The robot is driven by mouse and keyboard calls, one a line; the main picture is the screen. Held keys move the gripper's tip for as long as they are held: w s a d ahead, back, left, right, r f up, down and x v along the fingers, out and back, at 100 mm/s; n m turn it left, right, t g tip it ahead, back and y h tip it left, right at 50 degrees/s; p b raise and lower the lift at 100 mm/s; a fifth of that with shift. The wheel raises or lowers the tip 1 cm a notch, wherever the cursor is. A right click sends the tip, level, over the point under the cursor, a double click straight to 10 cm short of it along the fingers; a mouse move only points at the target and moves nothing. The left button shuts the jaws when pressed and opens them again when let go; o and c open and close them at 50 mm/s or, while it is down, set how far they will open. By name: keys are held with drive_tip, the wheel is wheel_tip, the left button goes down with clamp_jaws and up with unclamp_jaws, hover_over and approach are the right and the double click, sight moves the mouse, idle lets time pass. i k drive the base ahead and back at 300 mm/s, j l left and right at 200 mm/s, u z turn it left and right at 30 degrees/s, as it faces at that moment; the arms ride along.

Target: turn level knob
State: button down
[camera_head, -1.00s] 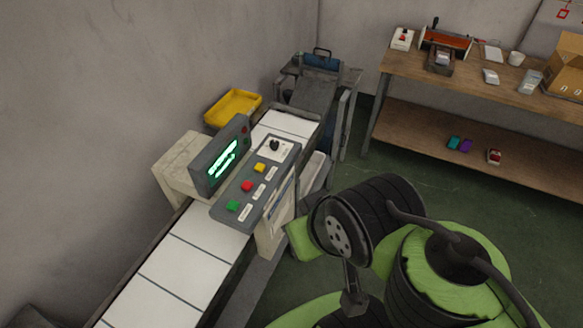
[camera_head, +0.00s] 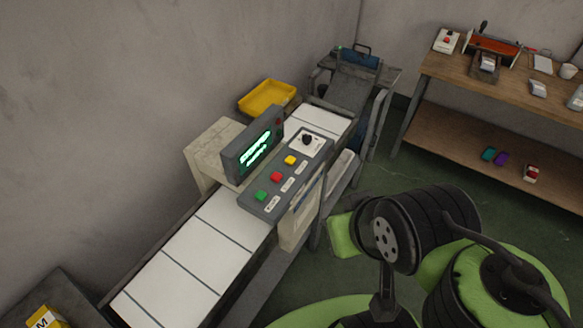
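The level knob is likely the black round knob (camera_head: 307,140) on a white plate at the far end of the grey control panel (camera_head: 301,170). The panel also carries a yellow, a red and a green button, and spans the white-slatted conveyor (camera_head: 206,255). The knob's label is too small to read. My green and black arm is at the lower right, to the right of the panel and apart from the knob. My gripper cannot be made out in this view.
A lit green display (camera_head: 254,150) stands beside the panel. A yellow tray (camera_head: 267,97) lies behind it. A wooden bench (camera_head: 450,75) with several small items stands at the right. Green floor (camera_head: 400,185) is open between bench and conveyor. A yellow box (camera_head: 48,318) shows at the lower left.

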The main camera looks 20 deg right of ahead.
sight(307, 138)
drive_tip(key=i+l+u, duration=0.1)
drive_tip(key=u, duration=0.35)
drive_tip(key=l+u, duration=0.1)
drive_tip(key=u, duration=0.4)
drive_tip(key=i+l+u, duration=0.1)
drive_tip(key=u, duration=0.35)
drive_tip(key=l+u, duration=0.25)
drive_tip(key=u, duration=0.2)
drive_tip(key=l+u, duration=0.15)
drive_tip(key=u, duration=0.35)
drive_tip(key=l+u, duration=0.15)
drive_tip(key=u, duration=0.3)
